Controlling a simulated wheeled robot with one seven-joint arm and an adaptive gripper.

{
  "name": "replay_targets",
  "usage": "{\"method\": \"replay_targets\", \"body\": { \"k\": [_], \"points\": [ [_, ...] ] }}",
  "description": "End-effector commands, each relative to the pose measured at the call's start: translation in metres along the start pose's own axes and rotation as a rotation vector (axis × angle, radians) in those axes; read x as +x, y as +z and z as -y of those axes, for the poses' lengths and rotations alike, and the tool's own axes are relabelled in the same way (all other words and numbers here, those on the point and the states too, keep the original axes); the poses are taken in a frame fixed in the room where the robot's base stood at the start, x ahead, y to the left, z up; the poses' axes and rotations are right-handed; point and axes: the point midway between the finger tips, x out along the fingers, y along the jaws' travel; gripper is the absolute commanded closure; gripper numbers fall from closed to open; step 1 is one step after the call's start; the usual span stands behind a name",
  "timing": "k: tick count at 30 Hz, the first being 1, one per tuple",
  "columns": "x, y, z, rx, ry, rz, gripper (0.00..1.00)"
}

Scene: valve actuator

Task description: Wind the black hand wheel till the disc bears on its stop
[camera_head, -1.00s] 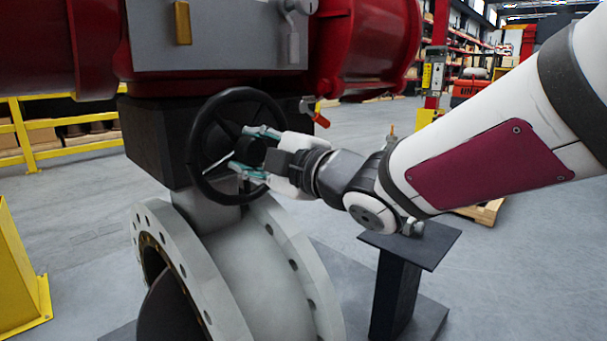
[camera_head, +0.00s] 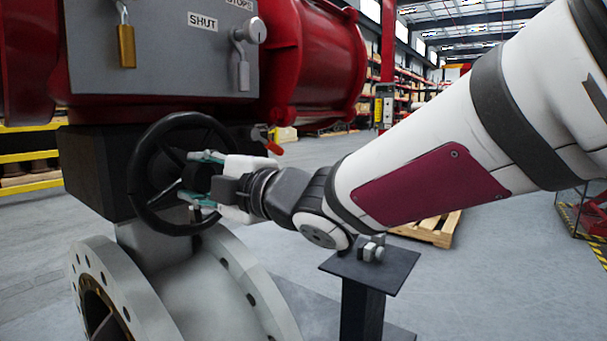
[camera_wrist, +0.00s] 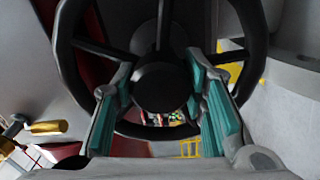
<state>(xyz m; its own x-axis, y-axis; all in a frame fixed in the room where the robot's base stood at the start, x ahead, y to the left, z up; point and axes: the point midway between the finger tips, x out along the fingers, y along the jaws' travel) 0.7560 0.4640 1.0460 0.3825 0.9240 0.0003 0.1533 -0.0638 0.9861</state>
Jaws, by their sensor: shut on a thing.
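The black hand wheel (camera_head: 138,178) faces right on the side of the dark gearbox block (camera_head: 90,172). My gripper (camera_head: 197,178) reaches in from the right at its middle. In the wrist view my gripper's teal-padded fingers (camera_wrist: 158,78) are shut on either side of the wheel's round black hub (camera_wrist: 162,88), with the rim (camera_wrist: 70,28) and spokes around them. The grey flanged valve body (camera_head: 215,290) stands below. Its bore (camera_head: 97,310) shows only partly at the bottom edge, so how the disc sits against its stop cannot be told.
A grey panel (camera_head: 160,55) with a SHUT label and a brass padlock (camera_head: 126,46) is above the wheel. A red-handled lever (camera_head: 272,147) sticks out just right of the wheel. A dark pedestal (camera_head: 370,268) stands below my arm.

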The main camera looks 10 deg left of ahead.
Motion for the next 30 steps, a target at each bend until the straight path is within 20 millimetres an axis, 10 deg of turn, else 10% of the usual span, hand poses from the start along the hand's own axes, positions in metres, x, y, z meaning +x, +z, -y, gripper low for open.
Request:
{"method": "replay_targets", "body": {
  "k": [22,23,24,30],
  "points": [
    [0.0001,0.0001,0.0026,0.004,-0.004,0.000,1.00],
    [0.0001,0.0001,0.0026,0.004,-0.004,0.000,0.59],
    [0.0001,0.0002,0.0026,0.004,-0.004,0.000,0.50],
    [0.0001,0.0002,0.0015,0.003,-0.002,0.000,0.40]
  ]
}}
